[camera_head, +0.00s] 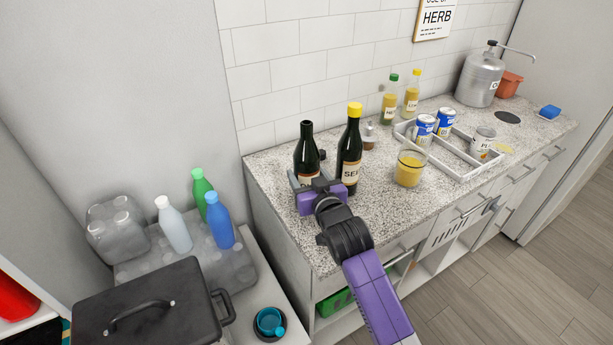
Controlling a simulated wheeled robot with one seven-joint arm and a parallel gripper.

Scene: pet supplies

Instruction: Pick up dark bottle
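A dark bottle (306,153) with a black top and a pale label stands upright near the left end of the granite counter. A second dark bottle (350,151), taller, with a yellow cap and a pale label, stands just to its right. My purple and grey gripper (316,181) is low in front of the first bottle, its fingers spread. The left finger is beside that bottle's lower left side. The right finger is near the base of the yellow-capped bottle. The gripper hides the lower part of the first bottle, and contact cannot be told.
On the counter (270,185) stand a glass of yellow liquid (410,168), a white tray (460,172) with cans, two oil bottles and a metal dispenser (479,77). The tiled wall is close behind. Lower left are plastic bottles and a dark lidded box (150,310).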

